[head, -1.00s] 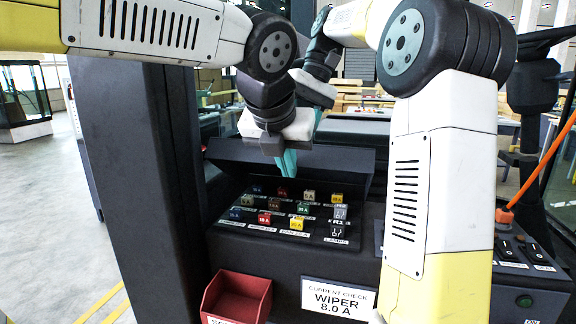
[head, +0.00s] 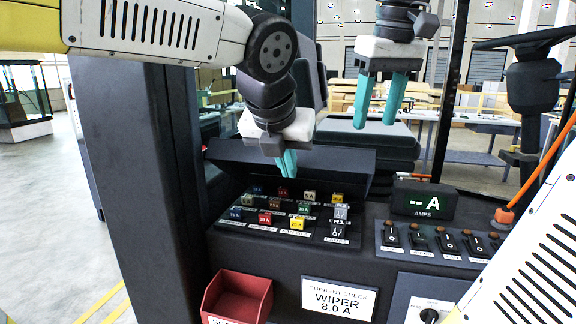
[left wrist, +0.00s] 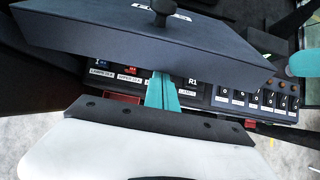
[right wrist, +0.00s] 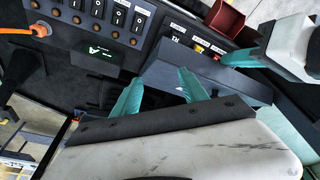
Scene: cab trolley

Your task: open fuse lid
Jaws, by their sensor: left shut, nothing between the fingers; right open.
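The dark fuse lid (head: 335,160) stands raised behind the fuse box, leaving the coloured fuses (head: 265,217) uncovered. In the left wrist view the lid (left wrist: 205,45) fills the top, with a black knob (left wrist: 158,10) on it. My left gripper (head: 287,172) is shut and empty, fingers pointing down in front of the lid and above the fuses. I cannot tell whether it touches the lid. My right gripper (head: 376,122) is open and empty, higher up and to the right, beyond the lid. In the right wrist view its fingers (right wrist: 158,95) are spread.
A red bin (head: 237,298) and a sign reading WIPER 8.0 A (head: 340,299) are at the front. An amps display (head: 424,200) and a row of switches (head: 440,242) are to the right. A dark pillar (head: 140,180) stands at the left.

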